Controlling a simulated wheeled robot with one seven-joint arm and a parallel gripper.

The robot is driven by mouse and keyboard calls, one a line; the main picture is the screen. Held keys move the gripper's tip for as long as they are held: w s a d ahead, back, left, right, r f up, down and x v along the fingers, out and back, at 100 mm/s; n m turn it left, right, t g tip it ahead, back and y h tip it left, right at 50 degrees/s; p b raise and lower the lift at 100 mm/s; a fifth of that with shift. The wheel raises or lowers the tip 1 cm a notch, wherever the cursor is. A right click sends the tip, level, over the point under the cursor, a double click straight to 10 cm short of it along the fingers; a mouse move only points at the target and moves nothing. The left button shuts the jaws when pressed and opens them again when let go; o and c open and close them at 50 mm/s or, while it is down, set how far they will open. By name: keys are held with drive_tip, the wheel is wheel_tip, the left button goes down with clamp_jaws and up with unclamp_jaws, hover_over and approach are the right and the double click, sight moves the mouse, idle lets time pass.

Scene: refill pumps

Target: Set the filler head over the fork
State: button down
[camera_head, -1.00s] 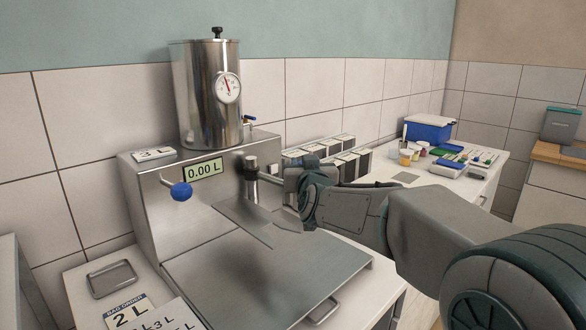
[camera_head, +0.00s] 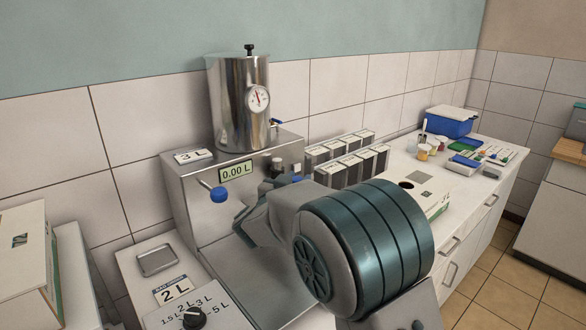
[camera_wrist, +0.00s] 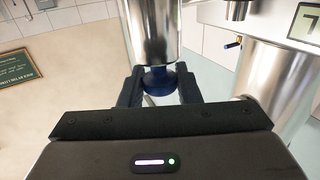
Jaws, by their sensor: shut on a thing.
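The cylinder extends toward the top of that picture. A short dark-ended metal fitting (camera_wrist: 238,10) on the machine shows apart to its right; I cannot tell whether it is the fork. In the head view, my arm hides the gripper and most of the filler head.
The steel machine (camera_head: 190,170) carries a tank with a gauge (camera_head: 240,105), a blue knob (camera_head: 218,194) and a display (camera_head: 236,171) reading 0.00 L. A dial panel (camera_head: 185,308) is in front.

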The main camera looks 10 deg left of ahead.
drive_tip(key=shift+s+a+r+m+h+p, duration=0.15)
drive_tip(key=shift+a+m+h+p, duration=0.25)
drive_tip(key=shift+m+h+p, duration=0.15)
drive_tip(key=shift+a, duration=0.1)
drive_tip(key=c, duration=1.1)
unclamp_jaws()
drive_tip(key=shift+s+a, duration=0.1)
drive_tip(key=shift+s, duration=0.05)
drive_tip(key=b+v, duration=0.1)
drive_tip(key=v, duration=0.3)
drive_tip(key=b+v, duration=0.1)
drive_tip(key=v, duration=0.4)
drive_tip(key=b+v, duration=0.1)
drive_tip(key=v, duration=0.3)
drive_tip(key=shift+s+a+r, duration=0.15)
drive_tip(key=shift+s, duration=0.2)
